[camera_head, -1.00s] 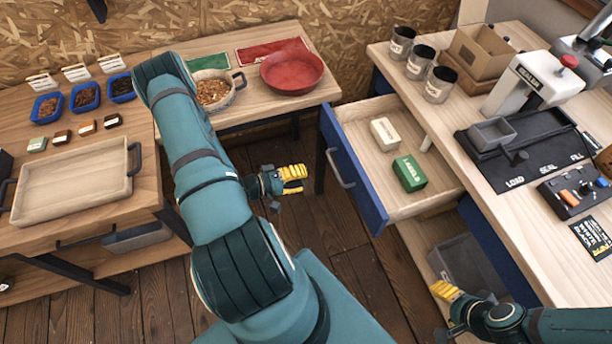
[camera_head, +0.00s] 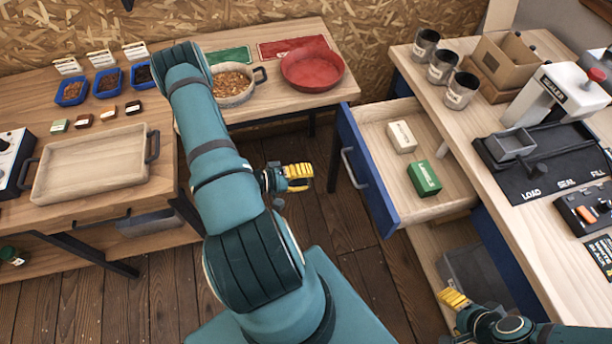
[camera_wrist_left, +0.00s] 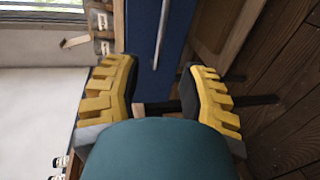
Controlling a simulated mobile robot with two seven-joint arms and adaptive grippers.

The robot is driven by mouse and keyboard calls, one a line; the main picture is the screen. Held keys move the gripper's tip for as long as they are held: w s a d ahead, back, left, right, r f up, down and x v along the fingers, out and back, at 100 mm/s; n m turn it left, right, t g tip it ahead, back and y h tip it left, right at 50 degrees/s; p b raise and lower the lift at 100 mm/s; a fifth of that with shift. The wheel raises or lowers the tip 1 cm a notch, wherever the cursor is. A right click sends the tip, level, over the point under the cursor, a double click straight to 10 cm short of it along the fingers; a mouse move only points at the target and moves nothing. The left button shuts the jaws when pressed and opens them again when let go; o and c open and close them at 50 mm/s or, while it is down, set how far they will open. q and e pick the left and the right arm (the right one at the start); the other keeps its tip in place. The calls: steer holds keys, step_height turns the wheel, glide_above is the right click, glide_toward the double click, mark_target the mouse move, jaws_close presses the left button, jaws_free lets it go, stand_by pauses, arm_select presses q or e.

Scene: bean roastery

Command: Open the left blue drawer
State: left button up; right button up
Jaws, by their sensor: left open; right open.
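The blue drawer (camera_head: 369,172) at the left end of the right-hand bench is pulled out. Its wooden inside holds a white box (camera_head: 401,137) and a green box (camera_head: 424,178). A grey bar handle (camera_head: 354,168) is on its blue front. My left gripper (camera_head: 300,177) is open and empty, left of the handle and apart from it. In the left wrist view the blue front (camera_wrist_left: 155,60) and handle (camera_wrist_left: 161,35) lie beyond the open left fingers (camera_wrist_left: 168,95). My right gripper (camera_head: 452,298) is at the bottom, below the drawer; its fingers show small.
A second blue front (camera_head: 510,262) is on the bench further right. A grey bin (camera_head: 474,272) sits on the shelf below the drawer. The left table holds a wooden tray (camera_head: 90,168), a pot (camera_head: 232,86) and a red bowl (camera_head: 312,69). Open floor lies between the benches.

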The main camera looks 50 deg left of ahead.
arm_select(q)
steer(key=v, duration=1.2)
steer(key=shift+f, duration=0.1)
